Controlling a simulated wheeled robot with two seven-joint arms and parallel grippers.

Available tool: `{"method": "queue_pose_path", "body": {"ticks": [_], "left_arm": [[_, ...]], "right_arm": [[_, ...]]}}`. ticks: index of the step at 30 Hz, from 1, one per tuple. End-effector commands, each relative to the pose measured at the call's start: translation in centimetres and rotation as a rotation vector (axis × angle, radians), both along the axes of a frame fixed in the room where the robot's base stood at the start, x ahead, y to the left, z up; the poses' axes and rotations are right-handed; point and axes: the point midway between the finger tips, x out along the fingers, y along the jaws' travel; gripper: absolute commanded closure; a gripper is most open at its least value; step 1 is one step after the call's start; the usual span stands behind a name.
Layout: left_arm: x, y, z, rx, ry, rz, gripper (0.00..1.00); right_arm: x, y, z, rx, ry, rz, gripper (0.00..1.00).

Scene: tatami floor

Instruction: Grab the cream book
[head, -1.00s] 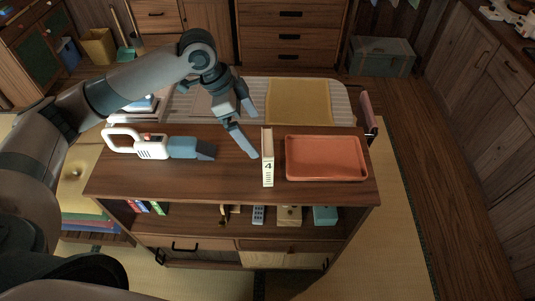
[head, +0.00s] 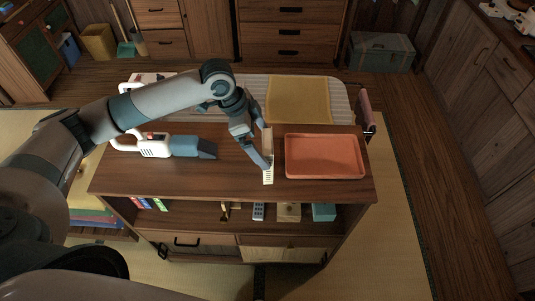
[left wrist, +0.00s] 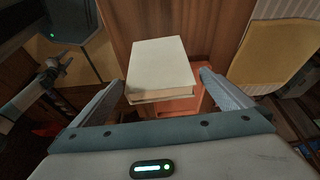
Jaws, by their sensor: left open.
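The cream book (head: 268,175) stands upright on the brown wooden cabinet top, its narrow spine toward me. My left gripper (head: 262,148) is open at the book, and one finger covers part of it in the head view. In the left wrist view the book's pale cover (left wrist: 160,62) lies ahead, between the two spread fingers of the left gripper (left wrist: 165,95). I cannot tell whether either finger touches the book. My right gripper is not in view.
An orange tray (head: 325,176) lies close to the right of the book. A white and blue handheld vacuum (head: 155,147) lies to the left. Small items, including a teal box (head: 323,212), sit on the shelf below. The front left of the top is clear.

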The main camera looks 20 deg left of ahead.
Motion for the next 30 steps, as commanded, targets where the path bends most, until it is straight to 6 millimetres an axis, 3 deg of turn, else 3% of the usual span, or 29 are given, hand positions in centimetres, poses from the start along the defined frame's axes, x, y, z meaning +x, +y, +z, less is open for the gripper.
{"method": "queue_pose_path", "body": {"ticks": [4, 11, 26, 30], "left_arm": [[0.1, -0.8, -1.1, 0.0, 0.004, -0.001, 0.0], [0.4, -1.6, -3.3, 0.0, 0.003, 0.0, 0.0], [0.5, -1.6, -3.5, 0.0, 0.001, 0.0, 0.0], [0.5, -1.6, -3.5, 0.0, 0.001, 0.0, 0.33]], "right_arm": [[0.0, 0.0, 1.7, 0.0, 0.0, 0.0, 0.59], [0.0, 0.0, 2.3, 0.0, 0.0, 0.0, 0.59], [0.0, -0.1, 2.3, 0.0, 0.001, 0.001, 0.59], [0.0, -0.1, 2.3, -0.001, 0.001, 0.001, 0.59]]}}
